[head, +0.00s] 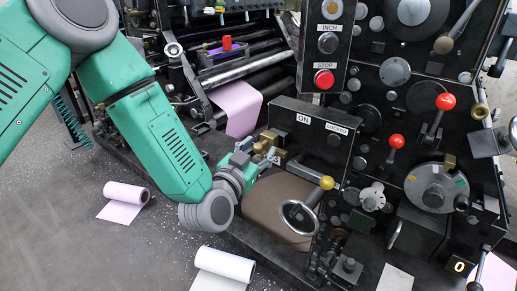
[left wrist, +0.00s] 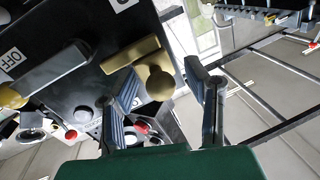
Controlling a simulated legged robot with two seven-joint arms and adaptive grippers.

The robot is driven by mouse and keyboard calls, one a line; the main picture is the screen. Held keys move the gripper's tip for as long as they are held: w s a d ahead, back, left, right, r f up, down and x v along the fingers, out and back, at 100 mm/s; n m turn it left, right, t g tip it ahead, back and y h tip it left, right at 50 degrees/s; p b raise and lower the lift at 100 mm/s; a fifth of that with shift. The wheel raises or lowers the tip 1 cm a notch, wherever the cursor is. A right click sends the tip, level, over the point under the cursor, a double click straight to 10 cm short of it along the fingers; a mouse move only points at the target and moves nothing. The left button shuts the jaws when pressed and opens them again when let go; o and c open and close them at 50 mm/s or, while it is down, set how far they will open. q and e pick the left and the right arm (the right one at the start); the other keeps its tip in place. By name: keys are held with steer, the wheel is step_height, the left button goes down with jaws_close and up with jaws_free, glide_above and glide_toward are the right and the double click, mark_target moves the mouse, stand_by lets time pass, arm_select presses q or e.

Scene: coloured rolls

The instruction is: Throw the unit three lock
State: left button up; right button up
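A black box (head: 325,138) on the machine carries an ON label and a second label that may read LOCKED. A brass lever (head: 268,141) sticks out at its left end. In the left wrist view the lever is a brass bar (left wrist: 131,54) with a round knob (left wrist: 160,84). My left gripper (head: 254,153) is beside the lever in the head view. In the left wrist view its fingers (left wrist: 163,76) are apart, with the knob showing between them. Contact with the knob cannot be told. My right gripper is not in view.
A yellow-knobbed lever (head: 327,182) and a handwheel (head: 299,217) stand just right of my gripper. Red-knobbed levers (head: 445,102) and a red STOP button (head: 324,79) are on the panel. Pink (head: 126,196) and white (head: 225,264) rolls lie on the floor.

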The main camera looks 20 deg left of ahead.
arm_select(q)
jaws_close()
steer(key=d, duration=0.1)
steer(key=s+d, duration=0.1)
steer(key=d, duration=0.1)
steer(key=s+d, duration=0.1)
steer(key=d, duration=0.1)
steer(key=shift+w, duration=0.1)
steer(key=shift+o, duration=0.3)
jaws_free()
steer(key=shift+f, duration=0.1)
steer(key=shift+o, duration=1)
steer(key=shift+d, duration=0.2)
